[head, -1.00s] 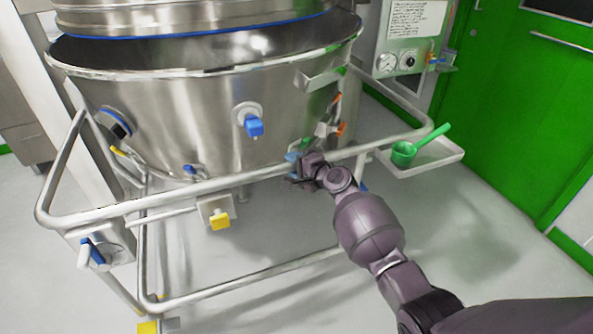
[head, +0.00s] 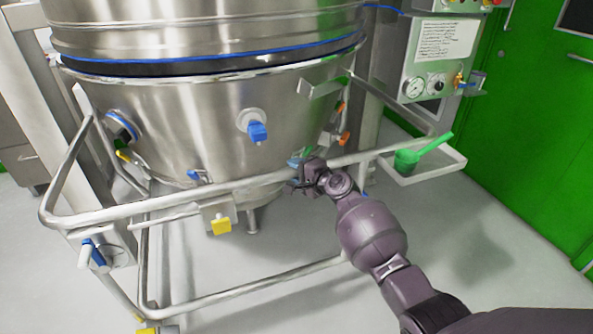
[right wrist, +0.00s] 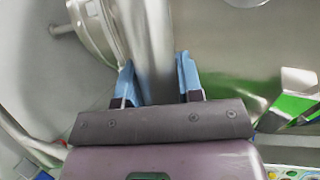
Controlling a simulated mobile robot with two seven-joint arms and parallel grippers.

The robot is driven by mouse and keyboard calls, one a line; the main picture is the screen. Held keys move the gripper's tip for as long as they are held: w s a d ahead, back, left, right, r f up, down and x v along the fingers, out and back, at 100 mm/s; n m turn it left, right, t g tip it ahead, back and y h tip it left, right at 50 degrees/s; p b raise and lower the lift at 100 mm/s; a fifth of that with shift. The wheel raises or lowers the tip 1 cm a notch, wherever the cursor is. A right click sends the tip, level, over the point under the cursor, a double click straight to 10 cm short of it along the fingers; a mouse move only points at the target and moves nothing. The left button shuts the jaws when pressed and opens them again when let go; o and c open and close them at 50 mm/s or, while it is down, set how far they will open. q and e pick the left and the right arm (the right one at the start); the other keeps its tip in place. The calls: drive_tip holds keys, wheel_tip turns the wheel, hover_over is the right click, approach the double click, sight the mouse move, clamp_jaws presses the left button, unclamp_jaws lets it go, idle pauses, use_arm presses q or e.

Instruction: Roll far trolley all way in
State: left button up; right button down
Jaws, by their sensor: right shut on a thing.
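The trolley is a tubular steel frame carrying a conical steel bowl (head: 200,125). Its front push rail (head: 250,182) runs across the head view. The bowl stands under a steel upper vessel (head: 200,35), and a dark band with a blue line shows just above the bowl's rim. My right gripper (head: 303,174) is shut on the rail, right of its middle. In the right wrist view, its blue finger pads (right wrist: 158,82) sit on either side of the steel tube (right wrist: 150,45). My left gripper is not in view.
A side tray (head: 425,170) with a green scoop (head: 425,152) sticks out at the trolley's right. A control panel (head: 440,60) with gauges stands behind it, near a green door (head: 540,130). A steel column (head: 40,100) stands at the left. The floor in front is clear.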

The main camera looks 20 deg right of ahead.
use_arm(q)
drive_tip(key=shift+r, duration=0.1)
use_arm(e)
drive_tip(key=shift+w+a+r, duration=0.1)
drive_tip(key=shift+a+r, duration=0.1)
drive_tip(key=shift+r, duration=0.15)
drive_tip(key=c, duration=0.8)
unclamp_jaws()
drive_tip(key=shift+a, duration=0.1)
drive_tip(key=shift+f, duration=0.1)
drive_tip(key=shift+d, duration=0.2)
drive_tip(key=shift+s+d, duration=0.15)
drive_tip(key=shift+s, duration=0.2)
use_arm(q)
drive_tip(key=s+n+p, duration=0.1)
drive_tip(key=p, duration=0.2)
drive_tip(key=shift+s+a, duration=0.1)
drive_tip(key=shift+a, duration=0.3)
use_arm(e)
drive_tip(key=v, duration=1)
drive_tip(key=shift+s, duration=0.1)
